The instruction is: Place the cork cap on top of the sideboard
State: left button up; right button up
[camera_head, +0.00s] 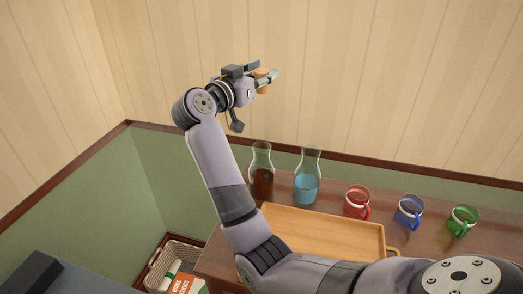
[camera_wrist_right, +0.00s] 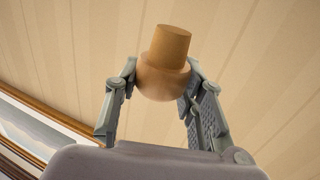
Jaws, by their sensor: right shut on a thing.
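The cork cap (camera_wrist_right: 164,62) shows in the right wrist view as a tan stopper with a rounded wider part and a narrower plug end. My right gripper (camera_wrist_right: 162,88) is shut on its wider part, one finger on each side. In the head view the right gripper (camera_head: 266,77) holds the cork cap (camera_head: 263,82), partly hidden by the fingers, raised in front of the wall, well above the sideboard. The brown wooden sideboard (camera_head: 334,191) runs along the wall below. My left gripper is not in view.
On the sideboard stand a carafe with dark red liquid (camera_head: 262,183), a carafe with blue liquid (camera_head: 307,188), and red (camera_head: 357,204), blue (camera_head: 408,212) and green (camera_head: 461,221) mugs. A wooden tray (camera_head: 320,233) lies in front. A basket (camera_head: 152,262) is at lower left.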

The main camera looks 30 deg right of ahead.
notch_tip(320, 180, down, 18)
jog(key=shift+f+p, duration=0.1)
jog(key=shift+p, duration=0.65)
jog(key=shift+f, duration=0.45)
jog(key=shift+f, duration=0.1)
jog(key=shift+f, duration=0.15)
jog(key=o, duration=0.9)
jog(key=shift+c, duration=0.2)
